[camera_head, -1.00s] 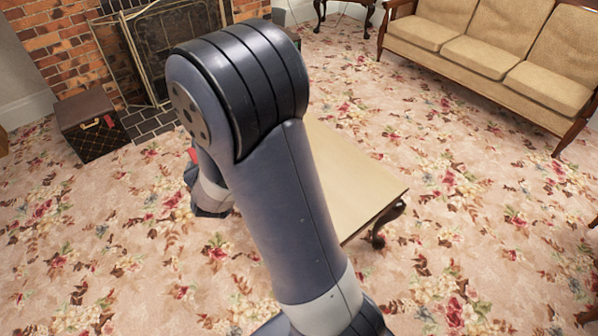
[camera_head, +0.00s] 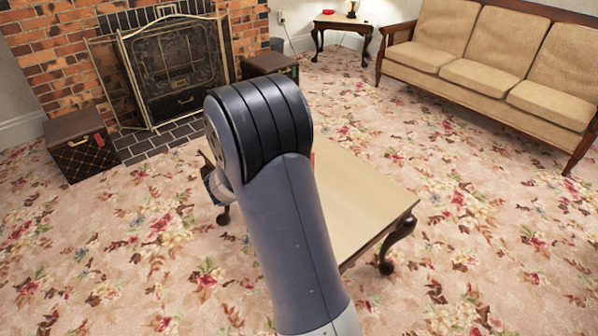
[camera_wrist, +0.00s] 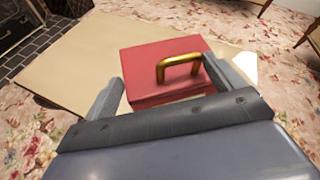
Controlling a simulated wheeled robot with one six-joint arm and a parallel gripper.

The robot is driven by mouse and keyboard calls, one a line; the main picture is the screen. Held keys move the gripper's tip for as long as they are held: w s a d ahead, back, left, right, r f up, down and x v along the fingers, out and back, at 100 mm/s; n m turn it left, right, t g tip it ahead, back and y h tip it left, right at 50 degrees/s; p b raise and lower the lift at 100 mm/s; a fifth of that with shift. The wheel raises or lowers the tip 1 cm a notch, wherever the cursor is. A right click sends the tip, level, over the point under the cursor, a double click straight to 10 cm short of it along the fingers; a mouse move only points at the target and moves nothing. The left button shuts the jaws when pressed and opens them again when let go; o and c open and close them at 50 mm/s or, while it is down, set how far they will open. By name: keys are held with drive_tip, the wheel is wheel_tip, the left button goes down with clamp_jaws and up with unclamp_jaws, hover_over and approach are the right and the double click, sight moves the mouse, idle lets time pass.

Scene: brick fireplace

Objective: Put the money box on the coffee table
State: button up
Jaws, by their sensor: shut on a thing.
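The red money box (camera_wrist: 160,62) with a gold handle (camera_wrist: 180,68) sits between the fingers of my gripper (camera_wrist: 165,76) in the wrist view. My gripper is shut on the box. The pale wooden coffee table (camera_head: 365,195) stands ahead in the head view, partly behind my arm. Its top (camera_wrist: 70,65) lies under and beyond the box in the wrist view. I cannot tell whether the box touches it. In the head view my arm hides most of the gripper and box; only a sliver of red shows beside the arm.
A brick fireplace with a metal screen (camera_head: 178,70) is at the back left. A brown patterned box (camera_head: 80,145) stands left of the hearth. A beige sofa (camera_head: 490,70) and a side table (camera_head: 342,26) are at the back right. Flowered carpet is open around the coffee table.

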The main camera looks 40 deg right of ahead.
drive_tip(key=s+d+f+m+g+h, duration=0.1)
drive_tip(key=s+d+f+m+g, duration=0.1)
drive_tip(key=s+d+m+g, duration=0.6)
drive_tip(key=shift+g, duration=0.4)
drive_tip(key=f+b, duration=0.1)
drive_tip(key=f, duration=0.2)
drive_tip(key=d+f+b, duration=0.1)
drive_tip(key=f, duration=0.2)
drive_tip(key=f+b, duration=0.1)
drive_tip(key=f, duration=0.3)
drive_tip(key=shift+w+d, duration=0.15)
drive_tip(key=shift+d, duration=0.15)
drive_tip(key=o, duration=1.5)
drive_tip(key=shift+o, duration=0.2)
drive_tip(key=shift+r, duration=0.1)
